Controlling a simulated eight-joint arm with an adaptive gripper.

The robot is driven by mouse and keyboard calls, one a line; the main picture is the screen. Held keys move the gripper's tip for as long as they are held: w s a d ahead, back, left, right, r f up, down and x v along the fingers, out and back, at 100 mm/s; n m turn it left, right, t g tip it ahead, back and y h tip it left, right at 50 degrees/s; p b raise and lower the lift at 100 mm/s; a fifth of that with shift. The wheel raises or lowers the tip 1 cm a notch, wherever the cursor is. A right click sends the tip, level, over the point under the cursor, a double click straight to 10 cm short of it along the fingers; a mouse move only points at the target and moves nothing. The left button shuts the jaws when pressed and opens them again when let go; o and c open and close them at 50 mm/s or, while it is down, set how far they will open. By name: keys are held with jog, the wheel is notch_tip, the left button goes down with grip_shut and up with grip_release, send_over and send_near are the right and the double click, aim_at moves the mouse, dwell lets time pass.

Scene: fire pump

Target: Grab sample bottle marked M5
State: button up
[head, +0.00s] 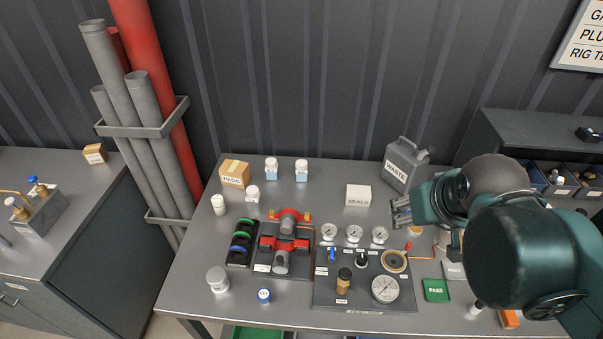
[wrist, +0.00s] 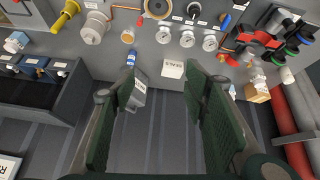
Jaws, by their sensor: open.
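Two small white bottles with blue-and-white labels, a left one (head: 271,169) and a right one (head: 301,170), stand upright at the back of the bench in the head view. Other white containers are a short bottle (head: 253,193), a cylinder (head: 219,204) and a wide jar (head: 217,280). I cannot read M5 on any of them. My gripper (head: 401,211) is open and empty above the bench's right part, right of the SEALS box and well apart from the labelled bottles. In the wrist view its two green-padded fingers (wrist: 162,78) are spread wide.
The SEALS box (head: 358,195) and grey WASTE can (head: 405,163) stand at the back. A gauge panel (head: 330,295), red valve assembly (head: 285,240) and PARTS box (head: 234,174) occupy the bench. Red and grey pipes (head: 150,110) rise at left. Bench surface between the bottles and SEALS box is clear.

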jog(key=w+a+r+n+g, duration=0.1)
jog(key=w+a+n, duration=0.15)
jog(key=w, duration=0.45)
jog(key=w+a+r+n+g, duration=0.1)
jog(key=w+a+r+n, duration=0.15)
jog(key=w, duration=0.35)
jog(key=n+g+h+p, duration=0.1)
jog(key=n+g+h, duration=0.2)
jog(key=n, duration=0.6)
send_over(297, 163)
jog(key=s+d, duration=0.6)
jog(key=d, duration=0.3)
notch_tip(297, 163, down, 12)
jog(key=w+a+f+n, duration=0.1)
jog(key=w+a+f, duration=0.1)
jog(key=a+f, duration=0.1)
jog(key=w+a+f+n+h, duration=0.1)
jog(key=a+f, duration=0.2)
jog(key=f, duration=0.1)
jog(key=w+a+f+n+g, duration=0.1)
jog(key=w+a+f, duration=0.1)
jog(key=a+f, duration=0.1)
jog(key=shift+w+a+f+p, duration=0.15)
jog(key=shift+w+f+p, duration=0.25)
jog(key=shift+f, duration=0.25)
jog(key=shift+a+f+n, duration=0.3)
jog(key=shift+a+f, duration=0.15)
jog(key=shift+f, duration=0.1)
jog(key=shift+x, duration=1.25)
jog(key=shift+d, duration=0.1)
